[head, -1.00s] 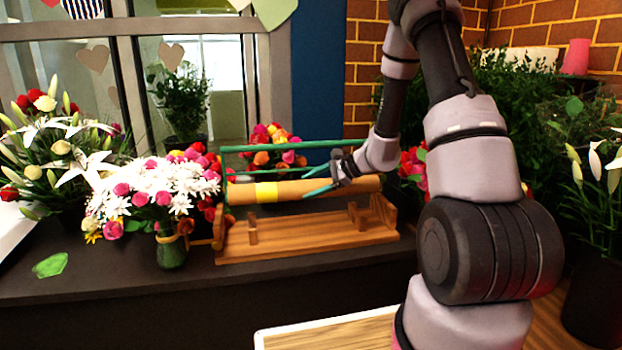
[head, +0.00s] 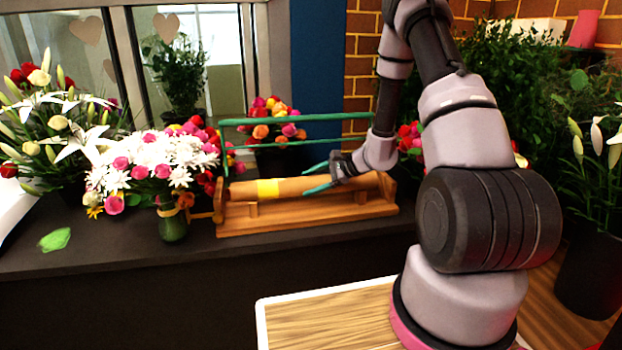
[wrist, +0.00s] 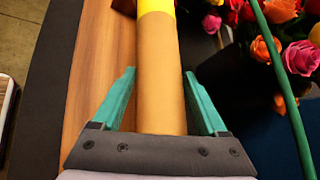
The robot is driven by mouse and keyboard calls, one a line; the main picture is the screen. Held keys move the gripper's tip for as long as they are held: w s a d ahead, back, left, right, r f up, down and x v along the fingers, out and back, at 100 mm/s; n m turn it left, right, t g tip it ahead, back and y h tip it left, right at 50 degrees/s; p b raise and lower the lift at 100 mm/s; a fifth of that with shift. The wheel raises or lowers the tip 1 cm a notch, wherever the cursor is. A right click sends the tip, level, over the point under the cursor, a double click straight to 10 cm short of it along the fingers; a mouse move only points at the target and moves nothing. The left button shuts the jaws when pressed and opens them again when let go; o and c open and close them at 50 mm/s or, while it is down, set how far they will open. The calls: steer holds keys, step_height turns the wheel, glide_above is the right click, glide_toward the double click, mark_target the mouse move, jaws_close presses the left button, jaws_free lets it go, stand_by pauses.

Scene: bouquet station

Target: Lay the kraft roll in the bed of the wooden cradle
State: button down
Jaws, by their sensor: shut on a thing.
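The kraft roll (head: 305,186), brown with a yellow band (head: 268,189), lies level along the wooden cradle (head: 300,224) in the head view. It sits low, between the cradle's ends; I cannot tell whether it touches the bed. My gripper (head: 316,178) is shut on the roll right of the band, its teal fingers on either side. In the wrist view the roll (wrist: 160,85) runs away from me between the fingers (wrist: 160,90), with the wooden cradle (wrist: 88,75) below and to the left.
A green rail (head: 300,118) runs above and behind the cradle. A vase of white and pink flowers (head: 160,175) stands close to its left end, and orange and pink roses (head: 272,125) stand behind.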

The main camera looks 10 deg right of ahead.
jaws_free()
steer(key=shift+f, duration=0.1)
steer(key=shift+d, duration=0.1)
steer(key=v, duration=1)
steer(key=s+a+r+n+g+h, duration=0.1)
steer(key=s+a+r+n+g, duration=0.15)
steer(key=s+r+n, duration=0.4)
steer(key=s+a+r+n+g+h, duration=0.1)
steer(key=s+a+r, duration=0.25)
steer(key=r, duration=0.65)
steer(key=s+d+r+n+t+h, duration=0.4)
steer(key=s+r+t+h, duration=0.1)
steer(key=s+r, duration=0.7)
steer(key=shift+s+r+n+h, duration=0.35)
steer(key=shift+s+h, duration=0.35)
steer(key=shift+s, duration=0.65)
